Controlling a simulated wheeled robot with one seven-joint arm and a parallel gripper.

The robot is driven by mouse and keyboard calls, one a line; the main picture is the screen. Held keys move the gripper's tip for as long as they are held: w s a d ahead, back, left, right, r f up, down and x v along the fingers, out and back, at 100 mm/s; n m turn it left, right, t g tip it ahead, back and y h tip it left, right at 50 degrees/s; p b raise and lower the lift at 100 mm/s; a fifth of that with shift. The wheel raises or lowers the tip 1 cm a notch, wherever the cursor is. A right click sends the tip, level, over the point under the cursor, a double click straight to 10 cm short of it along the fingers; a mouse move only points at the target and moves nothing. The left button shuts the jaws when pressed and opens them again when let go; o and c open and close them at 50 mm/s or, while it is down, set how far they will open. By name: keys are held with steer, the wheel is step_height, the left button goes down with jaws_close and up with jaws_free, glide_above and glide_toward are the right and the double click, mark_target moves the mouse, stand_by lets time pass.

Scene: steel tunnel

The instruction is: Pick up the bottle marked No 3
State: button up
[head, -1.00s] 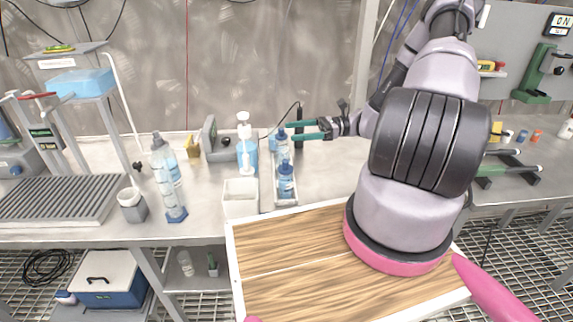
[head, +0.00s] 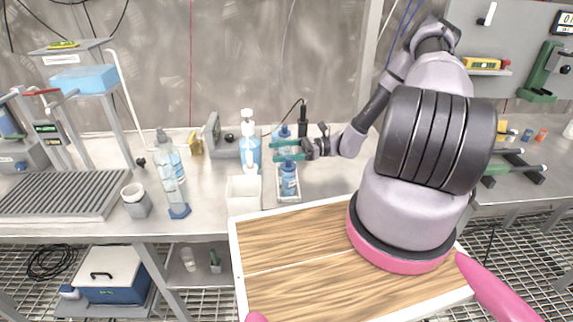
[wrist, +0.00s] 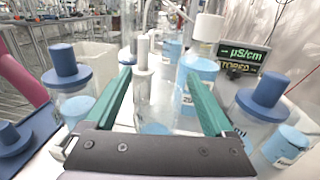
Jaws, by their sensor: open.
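In the head view, a small blue-capped bottle (head: 289,178) stands at the front of a narrow tray (head: 289,200); another bottle (head: 284,132) stands behind. My gripper (head: 276,150) reaches in from the right, above the tray between them. In the wrist view, my gripper (wrist: 158,85) is open, and a clear bottle with a pale grey cap (wrist: 144,92) shows between its teal fingers, with pale blue liquid low in it. A blue-capped bottle stands outside each finger, on the left (wrist: 70,85) and on the right (wrist: 262,100). I cannot read a No 3 on any label.
A pump bottle (head: 249,145) and a white open box (head: 243,193) stand left of the tray. A conductivity meter (wrist: 240,55) is close on the right in the wrist view.

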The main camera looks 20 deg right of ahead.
steer(key=shift+a, duration=0.45)
jaws_close()
steer(key=shift+r, duration=0.1)
